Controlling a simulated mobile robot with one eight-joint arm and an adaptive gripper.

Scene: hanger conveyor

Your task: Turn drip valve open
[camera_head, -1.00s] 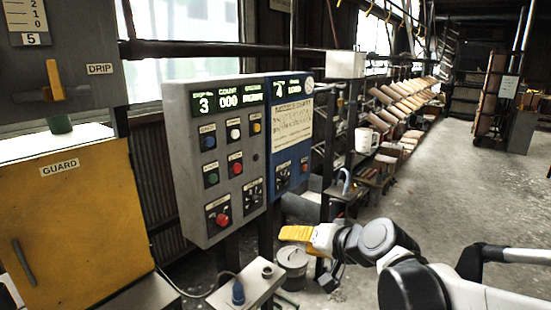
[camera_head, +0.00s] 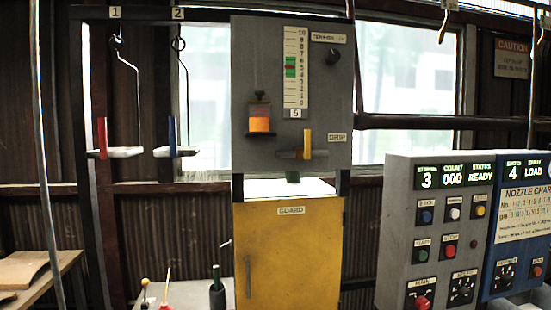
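The drip valve is a yellow upright lever (camera_head: 307,144) on a dark horizontal body, low on a grey panel (camera_head: 245,85) beside a label reading DRIP (camera_head: 337,137). The lever stands vertical, across the body. A green outlet (camera_head: 293,177) hangs below the panel. Above the valve are a sight glass with orange contents (camera_head: 259,117) and a vertical scale with a green band (camera_head: 295,67). My gripper and arm are not in this view.
A yellow GUARD cabinet (camera_head: 289,250) stands under the panel. A control box (camera_head: 437,225) reading 3, 000, READY is at right. Two hanging trays (camera_head: 118,152) are at left. Several bottles and tools stand low in front, including a dark green bottle (camera_head: 217,292).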

